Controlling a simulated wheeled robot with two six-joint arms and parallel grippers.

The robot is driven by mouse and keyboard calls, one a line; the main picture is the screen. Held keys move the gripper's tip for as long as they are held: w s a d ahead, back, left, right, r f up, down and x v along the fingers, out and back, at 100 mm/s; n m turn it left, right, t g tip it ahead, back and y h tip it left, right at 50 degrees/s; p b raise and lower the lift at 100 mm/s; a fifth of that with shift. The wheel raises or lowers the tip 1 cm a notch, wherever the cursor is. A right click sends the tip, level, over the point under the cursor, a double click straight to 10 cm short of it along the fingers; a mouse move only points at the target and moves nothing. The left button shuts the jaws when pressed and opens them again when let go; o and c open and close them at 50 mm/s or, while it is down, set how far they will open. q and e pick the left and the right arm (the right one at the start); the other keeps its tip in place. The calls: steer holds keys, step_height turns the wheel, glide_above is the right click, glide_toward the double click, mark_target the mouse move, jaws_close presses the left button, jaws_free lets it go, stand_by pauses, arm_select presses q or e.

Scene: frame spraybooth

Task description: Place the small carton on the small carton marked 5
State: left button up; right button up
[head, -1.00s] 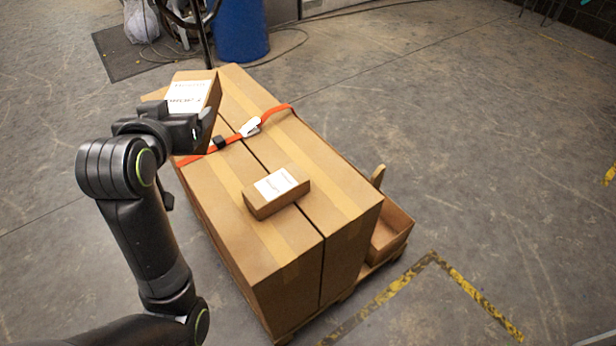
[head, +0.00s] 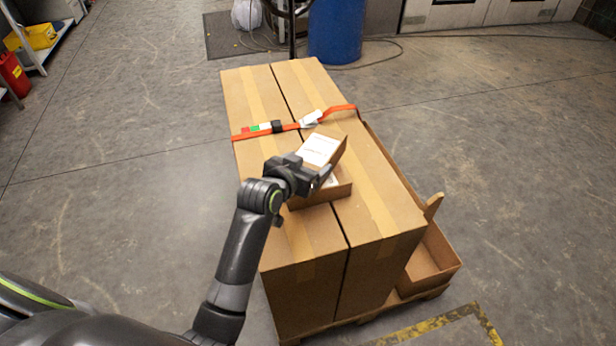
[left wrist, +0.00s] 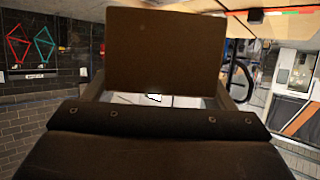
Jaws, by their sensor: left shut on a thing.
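My left gripper (head: 312,180) is shut on a small brown carton (head: 334,160) with a white label on top. The carton also fills the upper middle of the left wrist view (left wrist: 165,50). It is over a second small carton (head: 325,195) lying on the large boxes. The gripper and held carton hide most of that lower carton; part of its white label and its front side show. I cannot read a number on it, nor tell whether the two cartons touch. My right gripper is not in view.
Two long large boxes (head: 300,240) stand side by side on a pallet, with an orange strap (head: 342,109) across them behind the cartons. An open cardboard tray (head: 432,262) sits at their right. A blue barrel (head: 336,30) stands behind.

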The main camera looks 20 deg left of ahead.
arm_select(q)
steer(key=shift+f, duration=2.05)
steer(key=shift+f, duration=0.15)
steer(key=o, duration=1.3)
steer(key=shift+f, duration=0.1)
steer(key=shift+r, duration=0.25)
steer(key=v, duration=1.2)
steer(key=shift+b, duration=0.3)
